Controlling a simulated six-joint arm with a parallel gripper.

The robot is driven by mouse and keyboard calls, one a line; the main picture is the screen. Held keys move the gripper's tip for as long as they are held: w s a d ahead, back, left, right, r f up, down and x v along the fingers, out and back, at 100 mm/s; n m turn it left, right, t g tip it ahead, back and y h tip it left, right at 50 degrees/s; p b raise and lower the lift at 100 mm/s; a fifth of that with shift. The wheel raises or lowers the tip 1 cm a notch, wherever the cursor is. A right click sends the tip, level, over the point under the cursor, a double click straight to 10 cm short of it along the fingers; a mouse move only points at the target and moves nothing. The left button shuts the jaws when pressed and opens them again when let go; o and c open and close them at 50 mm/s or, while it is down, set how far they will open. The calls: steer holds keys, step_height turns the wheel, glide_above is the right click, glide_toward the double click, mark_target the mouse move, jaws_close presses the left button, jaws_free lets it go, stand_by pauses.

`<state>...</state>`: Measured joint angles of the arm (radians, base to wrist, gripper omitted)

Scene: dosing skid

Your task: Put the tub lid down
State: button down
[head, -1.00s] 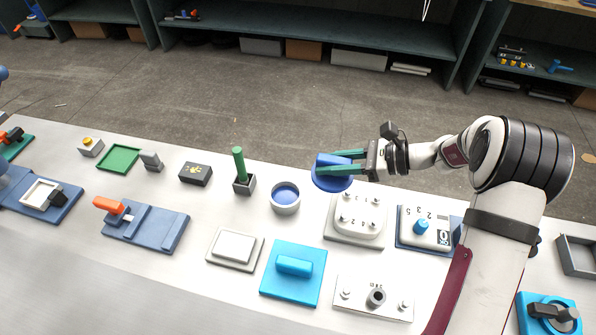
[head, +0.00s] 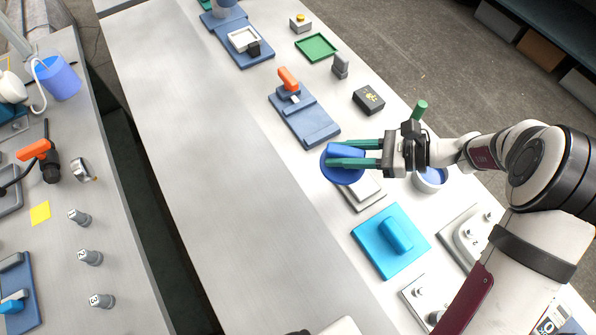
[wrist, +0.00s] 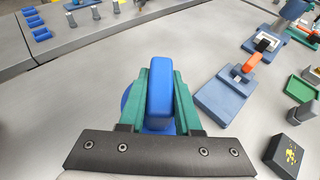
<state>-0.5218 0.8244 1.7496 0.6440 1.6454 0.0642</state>
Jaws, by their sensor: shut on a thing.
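The tub lid (head: 341,174) is a round blue disc with a raised blue bar handle. My gripper (head: 352,154) has green fingers shut on the handle, and the lid hangs in the air over the bench. In the wrist view the lid's handle (wrist: 160,92) stands between the two fingers, with part of the disc showing at the left. The tub (head: 431,178), a grey round pot with blue inside, is partly hidden behind my gripper and wrist. Its top looks uncovered.
A white-topped plate (head: 366,193) lies partly under the lid. A light-blue plate with a handle (head: 390,243) is nearer. A blue slide fixture (head: 304,117) and black box (head: 369,99) stand beyond. The bench's left strip (head: 215,160) is bare; a dark gap (head: 155,190) separates another bench.

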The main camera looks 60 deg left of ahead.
steer(key=s+a+f, duration=0.2)
steer(key=f, duration=0.1)
steer(key=s+a+f, duration=0.2)
steer(key=a+f, duration=0.1)
steer(key=s+a+f, duration=0.3)
steer(key=shift+f, duration=0.7)
steer(key=shift+f, duration=0.15)
steer(key=c, duration=0.6)
jaws_free()
